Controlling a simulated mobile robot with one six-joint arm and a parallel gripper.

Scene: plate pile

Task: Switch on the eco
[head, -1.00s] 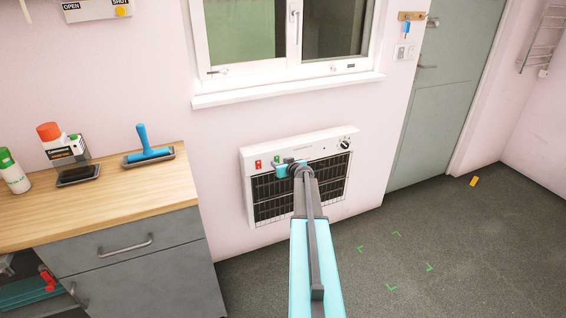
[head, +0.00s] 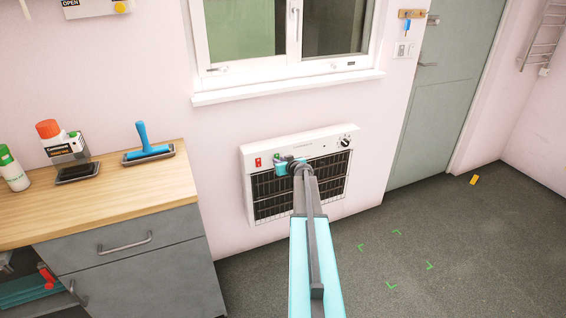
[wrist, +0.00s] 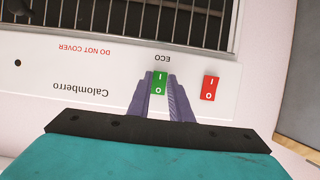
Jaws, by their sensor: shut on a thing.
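The eco switch (wrist: 159,83) is a small green rocker marked I and O, on the white panel of the heater (head: 312,142). The word ECO is printed beside it, upside down in the wrist view. My gripper (wrist: 159,78) has its two purple-grey fingers on either side of the green switch, shut on it. In the head view my gripper (head: 281,162) is at the heater's upper left and hides part of the panel around the switch. A red rocker switch (wrist: 209,88) sits beside the green one, clear of the fingers; it also shows in the head view (head: 258,162).
A round dial (head: 345,142) is at the heater's upper right. A dark grille (wrist: 140,20) fills the front below the panel. A wooden counter (head: 110,205) with bottles and a blue-handled tool stands left. Floor to the right is mostly clear.

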